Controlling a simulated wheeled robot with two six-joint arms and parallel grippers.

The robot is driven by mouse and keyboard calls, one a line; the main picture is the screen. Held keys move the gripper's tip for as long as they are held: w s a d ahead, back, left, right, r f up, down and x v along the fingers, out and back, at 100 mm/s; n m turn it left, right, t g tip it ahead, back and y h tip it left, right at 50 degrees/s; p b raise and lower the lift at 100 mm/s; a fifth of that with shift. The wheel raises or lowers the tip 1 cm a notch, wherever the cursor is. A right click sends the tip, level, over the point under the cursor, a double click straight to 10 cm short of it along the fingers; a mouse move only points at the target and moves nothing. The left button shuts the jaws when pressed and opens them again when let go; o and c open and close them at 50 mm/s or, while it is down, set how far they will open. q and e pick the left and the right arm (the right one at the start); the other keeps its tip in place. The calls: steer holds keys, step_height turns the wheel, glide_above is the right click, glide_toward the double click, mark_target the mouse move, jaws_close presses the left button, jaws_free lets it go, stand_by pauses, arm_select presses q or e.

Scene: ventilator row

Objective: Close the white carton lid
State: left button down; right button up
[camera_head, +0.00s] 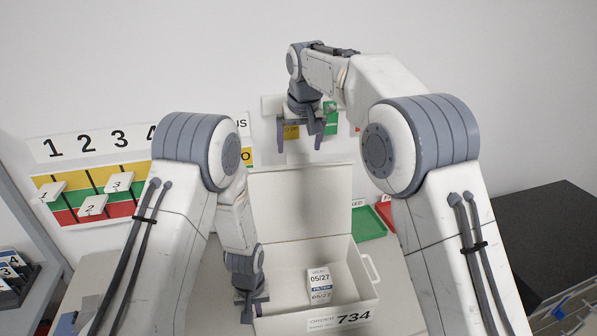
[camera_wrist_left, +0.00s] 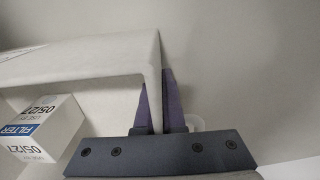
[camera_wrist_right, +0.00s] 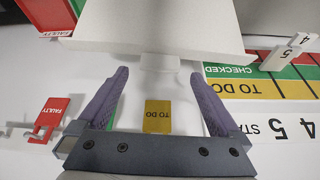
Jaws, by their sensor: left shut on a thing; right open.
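The white carton (camera_head: 345,319) stands on the table with its lid (camera_head: 300,215) raised, roughly upright, at the back. A filter box (camera_head: 320,284) stands inside; it also shows in the left wrist view (camera_wrist_left: 38,130). My left gripper (camera_head: 252,305) is shut on the carton's left wall; the left wrist view shows its fingers on either side of the wall (camera_wrist_left: 150,50). My right gripper (camera_head: 299,145) is open and empty, pointing down above the lid's top edge. In the right wrist view, a white panel, apparently the lid (camera_wrist_right: 160,25), lies beyond the open fingers (camera_wrist_right: 160,80).
A green tray (camera_head: 368,223) and a red tray (camera_head: 385,212) lie behind the carton at right. A numbered colour board (camera_head: 70,203) with tags is on the wall at left. A dark counter (camera_head: 540,240) is at right. The carton has a handle (camera_head: 371,268) at right.

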mark_target(298, 155)
steer(key=shift+x, duration=1.95)
jaws_close()
